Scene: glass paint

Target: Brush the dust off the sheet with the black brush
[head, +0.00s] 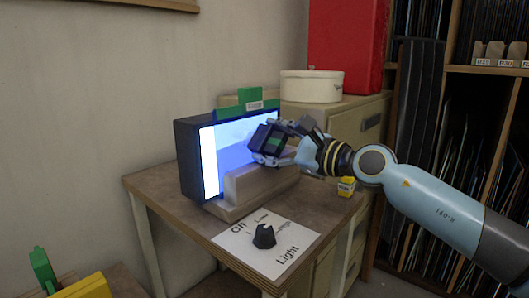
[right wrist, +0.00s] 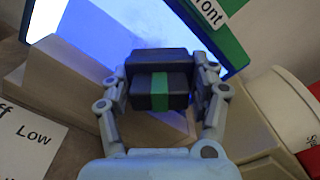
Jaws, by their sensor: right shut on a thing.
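The black brush (head: 266,138) is a dark block with a green band, held in front of the lit sheet. It also shows in the right wrist view (right wrist: 158,88). My right gripper (head: 275,143) is shut on it, with a finger on either side in the right wrist view (right wrist: 160,85). The sheet (head: 209,160) glows white-blue in a dark upright frame (head: 188,160). The brush overlaps the right part of the sheet in the head view; I cannot tell whether it touches. No dust can be made out. My left gripper is not in view.
A wooden stand (head: 250,190) is in front of the sheet on the small table (head: 160,185). A white card with a black knob (head: 264,237) lies at the table's front. A cabinet (head: 365,125) stands behind.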

